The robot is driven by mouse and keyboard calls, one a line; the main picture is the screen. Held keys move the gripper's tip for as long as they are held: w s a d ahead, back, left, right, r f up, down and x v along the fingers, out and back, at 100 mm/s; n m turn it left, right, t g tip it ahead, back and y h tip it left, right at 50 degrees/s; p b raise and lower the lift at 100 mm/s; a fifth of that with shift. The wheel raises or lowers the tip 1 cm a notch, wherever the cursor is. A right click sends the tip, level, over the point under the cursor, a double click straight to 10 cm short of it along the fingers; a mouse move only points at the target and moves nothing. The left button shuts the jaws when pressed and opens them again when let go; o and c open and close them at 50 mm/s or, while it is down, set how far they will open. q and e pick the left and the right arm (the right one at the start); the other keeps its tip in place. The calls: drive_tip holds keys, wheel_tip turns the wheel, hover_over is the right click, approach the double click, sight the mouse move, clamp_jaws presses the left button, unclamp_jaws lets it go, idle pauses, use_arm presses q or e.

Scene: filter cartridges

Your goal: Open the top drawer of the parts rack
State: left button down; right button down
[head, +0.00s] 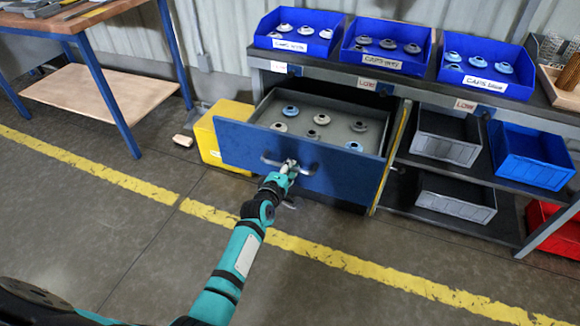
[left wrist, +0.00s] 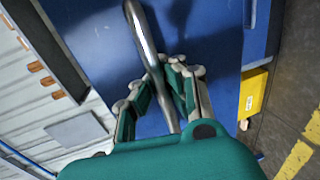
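The top drawer (head: 240,148) of the parts rack (head: 398,93) stands pulled out, with its blue front facing me. Several grey and blue caps lie on its grey floor. Its metal handle (head: 310,170) runs across the middle of the front. My left gripper (head: 288,168) is at the handle. In the left wrist view the handle (left wrist: 146,38) runs between the gripper's fingers (left wrist: 170,72), which are closed around it, against the blue drawer front (left wrist: 215,60). The exact contact is partly hidden. My right gripper is not in view.
Three blue bins of caps, one of them here (head: 297,31), stand on the rack top. Grey bins (head: 447,148) and a blue bin (head: 533,158) sit on lower shelves. A yellow bin (head: 208,135) stands left of the drawer. A workbench (head: 85,25) is at left. Floor in front is clear.

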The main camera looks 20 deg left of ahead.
use_arm(q)
drive_tip(key=shift+r, duration=0.1)
drive_tip(key=c, duration=1.3)
unclamp_jaws()
drive_tip(key=shift+c, duration=0.2)
drive_tip(key=shift+s, duration=0.1)
drive_tip(key=v, duration=1.1)
drive_tip(key=shift+s, duration=0.35)
